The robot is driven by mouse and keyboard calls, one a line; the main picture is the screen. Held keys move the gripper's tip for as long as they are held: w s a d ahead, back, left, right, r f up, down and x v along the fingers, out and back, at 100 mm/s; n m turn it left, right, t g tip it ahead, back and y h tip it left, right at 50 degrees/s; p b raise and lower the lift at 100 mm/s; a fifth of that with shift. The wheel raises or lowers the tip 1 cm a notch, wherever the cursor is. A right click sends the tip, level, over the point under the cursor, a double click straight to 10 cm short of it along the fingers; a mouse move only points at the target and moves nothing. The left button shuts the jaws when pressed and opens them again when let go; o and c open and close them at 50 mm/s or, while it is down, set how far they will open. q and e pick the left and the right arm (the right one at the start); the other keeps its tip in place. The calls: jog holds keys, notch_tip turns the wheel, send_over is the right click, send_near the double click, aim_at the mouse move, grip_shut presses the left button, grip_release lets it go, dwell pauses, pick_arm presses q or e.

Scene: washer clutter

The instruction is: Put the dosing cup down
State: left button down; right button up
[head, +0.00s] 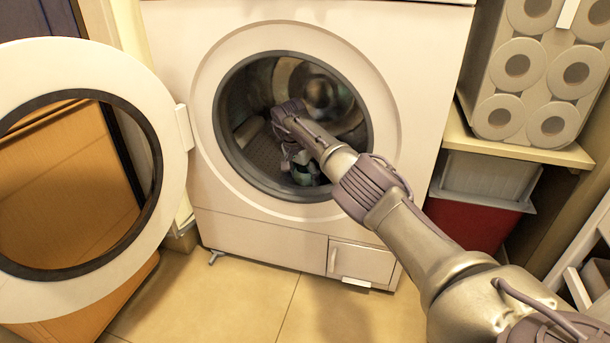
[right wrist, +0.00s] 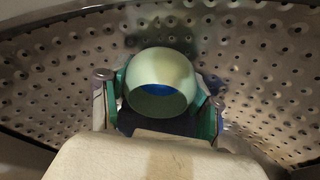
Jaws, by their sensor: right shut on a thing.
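The dosing cup (right wrist: 160,68) is a rounded, pale green cup with a dark opening and a blue patch inside, seen in the right wrist view. My right gripper (right wrist: 160,96) is shut on it, one green-padded finger on each side. In the head view my right gripper (head: 301,170) is inside the washer drum (head: 262,150), near its lower part. The cup is small and partly hidden there. In the right wrist view the perforated drum wall is behind and around the cup. I cannot tell whether the cup touches the drum. My left gripper is not in view.
The washer (head: 420,60) is open, its round door (head: 160,100) swung out to the left. The drum's round rim surrounds my right arm. At the right are a shelf (head: 540,150) with toilet rolls (head: 517,65), and a grey and a red bin (head: 470,225) below.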

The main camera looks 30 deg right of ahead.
jog(key=shift+f, duration=0.4)
jog(key=o, duration=1.3)
jog(key=shift+o, duration=0.2)
jog(key=v, duration=1.2)
